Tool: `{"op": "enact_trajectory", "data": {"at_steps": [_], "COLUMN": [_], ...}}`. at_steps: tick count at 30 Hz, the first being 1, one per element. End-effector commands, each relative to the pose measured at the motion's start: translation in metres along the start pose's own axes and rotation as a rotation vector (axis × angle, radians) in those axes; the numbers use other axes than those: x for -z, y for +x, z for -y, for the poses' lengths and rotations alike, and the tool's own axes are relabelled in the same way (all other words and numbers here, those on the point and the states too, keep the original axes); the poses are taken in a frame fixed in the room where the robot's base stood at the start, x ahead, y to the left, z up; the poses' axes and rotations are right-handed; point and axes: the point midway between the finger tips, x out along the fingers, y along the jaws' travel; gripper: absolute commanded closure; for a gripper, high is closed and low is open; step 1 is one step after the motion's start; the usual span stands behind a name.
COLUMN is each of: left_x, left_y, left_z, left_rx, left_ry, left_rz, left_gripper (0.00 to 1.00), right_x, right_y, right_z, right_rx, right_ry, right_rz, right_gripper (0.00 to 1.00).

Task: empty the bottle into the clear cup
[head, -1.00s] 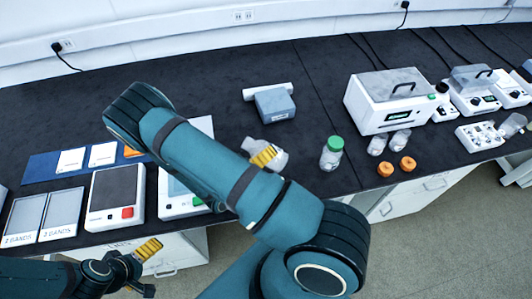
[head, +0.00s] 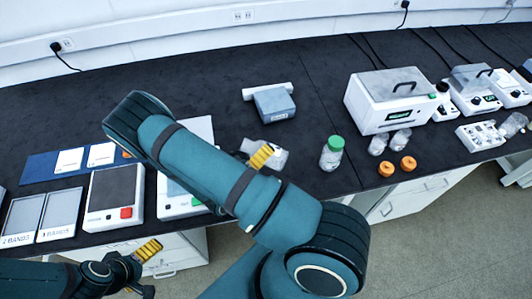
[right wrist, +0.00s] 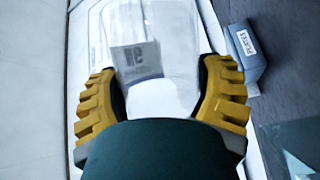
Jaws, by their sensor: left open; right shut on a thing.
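My right gripper (head: 261,156) is shut on a clear bottle (head: 278,160), in the middle of the head view above the bench. The bottle looks tilted, and the gripper and arm partly cover it. In the right wrist view the yellow fingers (right wrist: 163,100) grip both sides of the clear bottle (right wrist: 172,45), which has a printed label. I cannot tell how much is in it. My left gripper (head: 147,251) is open and empty at the lower left, in front of the bench edge. I cannot make out the clear cup; my right arm hides part of the bench.
A green-capped bottle (head: 332,153) stands right of the held bottle. Clear jars (head: 400,139) and orange caps (head: 386,168) are further right, before a white machine (head: 390,102). A blue-grey device (head: 274,103) stands behind. A dark-topped instrument (head: 116,196) is at left.

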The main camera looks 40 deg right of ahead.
Motion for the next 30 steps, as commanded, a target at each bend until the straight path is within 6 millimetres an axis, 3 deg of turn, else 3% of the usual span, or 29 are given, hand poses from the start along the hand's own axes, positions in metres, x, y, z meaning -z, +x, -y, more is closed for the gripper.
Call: {"op": "enact_trajectory", "data": {"at_steps": [30], "left_x": [-0.0011], "left_y": [0.0081], "left_z": [0.0031], "left_rx": [0.0], "left_ry": [0.0], "left_rz": [0.0], "left_gripper": [0.0], "right_x": [0.0018], "right_y": [-0.0014], "right_z": [0.0031], "right_rx": [-0.062], "right_ry": [-0.149], "right_rz": [-0.043], "right_gripper": [0.72]}}
